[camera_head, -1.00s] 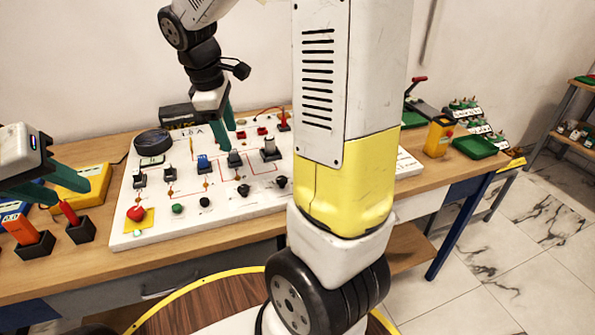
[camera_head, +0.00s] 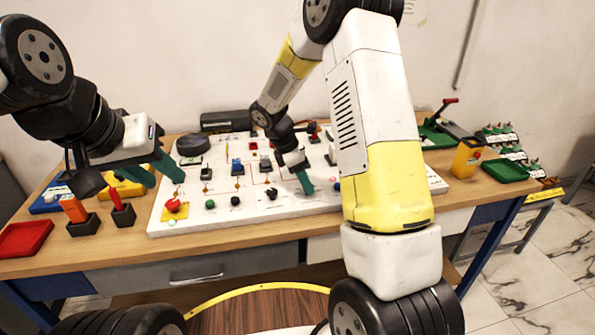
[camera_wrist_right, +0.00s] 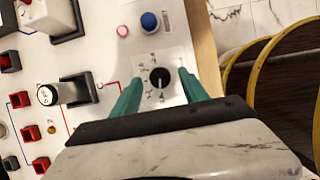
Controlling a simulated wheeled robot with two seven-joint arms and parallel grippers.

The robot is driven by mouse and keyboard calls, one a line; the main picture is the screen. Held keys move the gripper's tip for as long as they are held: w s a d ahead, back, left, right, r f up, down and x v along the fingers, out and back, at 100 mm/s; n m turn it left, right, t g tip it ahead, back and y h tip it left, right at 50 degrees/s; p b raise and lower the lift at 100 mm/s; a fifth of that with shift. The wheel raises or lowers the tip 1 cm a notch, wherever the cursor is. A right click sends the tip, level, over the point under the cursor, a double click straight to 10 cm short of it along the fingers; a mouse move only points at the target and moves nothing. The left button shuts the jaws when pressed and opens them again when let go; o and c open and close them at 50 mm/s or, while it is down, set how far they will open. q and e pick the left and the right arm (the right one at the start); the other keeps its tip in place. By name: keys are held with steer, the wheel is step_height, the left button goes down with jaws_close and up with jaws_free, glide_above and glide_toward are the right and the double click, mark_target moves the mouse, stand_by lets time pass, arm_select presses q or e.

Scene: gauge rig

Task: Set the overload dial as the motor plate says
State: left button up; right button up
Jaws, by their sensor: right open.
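A black round dial (camera_wrist_right: 160,78) with a white pointer line sits on a white scale label near the board's edge in the right wrist view. My right gripper (camera_wrist_right: 158,92) is open, its green fingers on either side of the dial with gaps between; whether they touch the board I cannot tell. In the head view the right gripper (camera_head: 305,184) is low over the board's front right part and hides the dial. My left gripper (camera_head: 154,172) is empty with its green fingers apart, left of the board. I cannot make out a motor plate.
The white board (camera_head: 215,219) carries several switches and knobs, including a black knob (camera_head: 272,194). A blue button (camera_wrist_right: 149,21) and a pink button (camera_wrist_right: 122,31) are close to the dial. A red tray (camera_head: 24,239) and a yellow box (camera_head: 466,158) flank the board.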

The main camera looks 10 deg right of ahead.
steer(key=shift+d+f, duration=0.15)
steer(key=shift+f, duration=0.25)
jaws_close()
